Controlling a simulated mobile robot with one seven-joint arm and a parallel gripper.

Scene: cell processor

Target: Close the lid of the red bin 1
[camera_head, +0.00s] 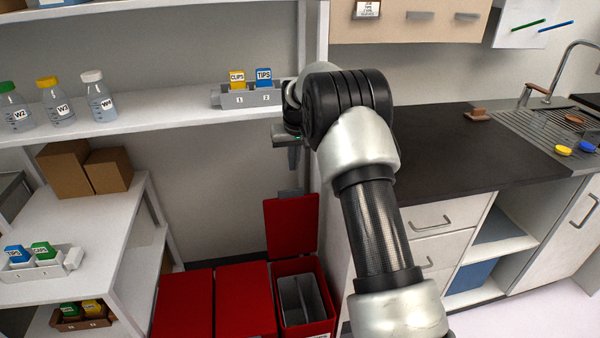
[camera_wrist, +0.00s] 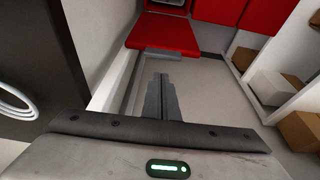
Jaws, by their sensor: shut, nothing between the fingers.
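Red bins stand in a row on the floor. The right one, an open red bin (camera_head: 305,318), has its red lid (camera_head: 291,228) standing up at its back, with a grey tab on the lid's top edge. A grey divider or insert shows inside. I cannot read a number on any bin. The raised lid also shows in the wrist view (camera_wrist: 163,33), its grey tab toward my fingers. My gripper (camera_head: 293,162) is shut and empty, pointing down above the raised lid and apart from it. Its fingers also show in the wrist view (camera_wrist: 160,90).
Two red bins with shut lids (camera_head: 183,302) (camera_head: 245,298) stand left of the open one. A white shelf (camera_head: 150,115) with bottles and a small rack is beside my gripper. A dark counter (camera_head: 450,150) is on the right. Brown boxes (camera_head: 85,168) sit left.

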